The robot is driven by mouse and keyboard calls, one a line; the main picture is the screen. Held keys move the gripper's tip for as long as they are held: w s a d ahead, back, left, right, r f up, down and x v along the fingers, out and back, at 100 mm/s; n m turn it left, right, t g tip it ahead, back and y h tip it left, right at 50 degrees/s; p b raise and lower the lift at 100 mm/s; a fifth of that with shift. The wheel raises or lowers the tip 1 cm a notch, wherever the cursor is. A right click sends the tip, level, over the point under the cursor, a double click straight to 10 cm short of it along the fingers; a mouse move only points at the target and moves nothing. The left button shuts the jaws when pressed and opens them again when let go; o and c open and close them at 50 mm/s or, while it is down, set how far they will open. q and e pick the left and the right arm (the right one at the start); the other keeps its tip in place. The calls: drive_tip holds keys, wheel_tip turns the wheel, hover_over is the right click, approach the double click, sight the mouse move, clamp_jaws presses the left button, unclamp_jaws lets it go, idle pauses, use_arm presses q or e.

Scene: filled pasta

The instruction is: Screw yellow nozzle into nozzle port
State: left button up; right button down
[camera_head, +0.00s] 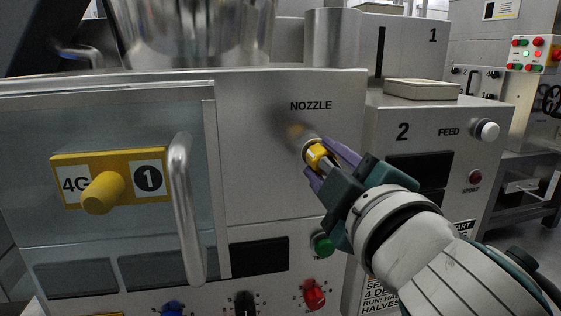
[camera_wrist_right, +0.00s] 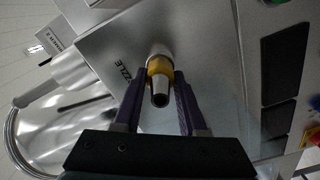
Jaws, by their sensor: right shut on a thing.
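The yellow nozzle (camera_head: 316,156) has a yellow collar and a metal tip. It is at the nozzle port (camera_head: 305,143), a round metal fitting on the panel below the word NOZZLE. My right gripper (camera_head: 322,166) is shut on the nozzle, with a purple finger on each side of it. In the right wrist view the nozzle (camera_wrist_right: 160,82) points its hollow metal end at the camera, and its yellow collar meets the port on the panel. How deep it sits in the port is hidden. My left gripper is not in view.
A yellow plate with a knob (camera_head: 103,192) and a vertical metal handle (camera_head: 186,210) are on the left. A green button (camera_head: 323,243), a red knob (camera_head: 314,294) and a blue knob (camera_head: 173,307) are below.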

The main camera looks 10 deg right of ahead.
drive_tip(key=shift+c, duration=0.7)
unclamp_jaws()
idle(0.4)
drive_tip(key=shift+s, duration=0.7)
drive_tip(key=shift+s+d+p, duration=0.15)
drive_tip(key=shift+s+p, duration=0.35)
drive_tip(key=shift+s, duration=2.25)
